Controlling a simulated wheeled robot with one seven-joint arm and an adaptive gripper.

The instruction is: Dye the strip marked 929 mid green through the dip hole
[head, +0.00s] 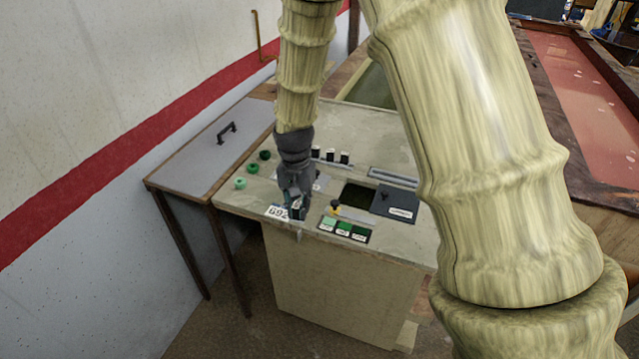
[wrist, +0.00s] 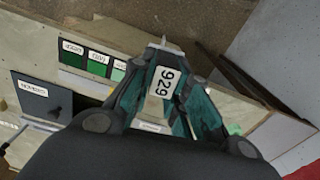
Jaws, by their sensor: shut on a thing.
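My gripper (head: 293,207) is shut on the strip marked 929 (wrist: 164,82), whose white number tag shows between the fingers in the wrist view. In the head view the tag (head: 277,212) is at the front left edge of the bench, and its digits are hard to read. My gripper also shows in the wrist view (wrist: 160,65). The dark square opening in the bench top (head: 356,195), which looks like the dip hole, lies to the right of the gripper. A grey lid or plate (head: 396,204) with a label sits beside it. Three green swatches (head: 344,229) lie at the front.
Three green knobs (head: 253,168) run along the bench's left side. Several dark pieces with white labels (head: 330,156) stand at the back. A yellow and black knob (head: 335,207) is near the hole. A grey-topped side table (head: 205,142) with a black handle adjoins on the left.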

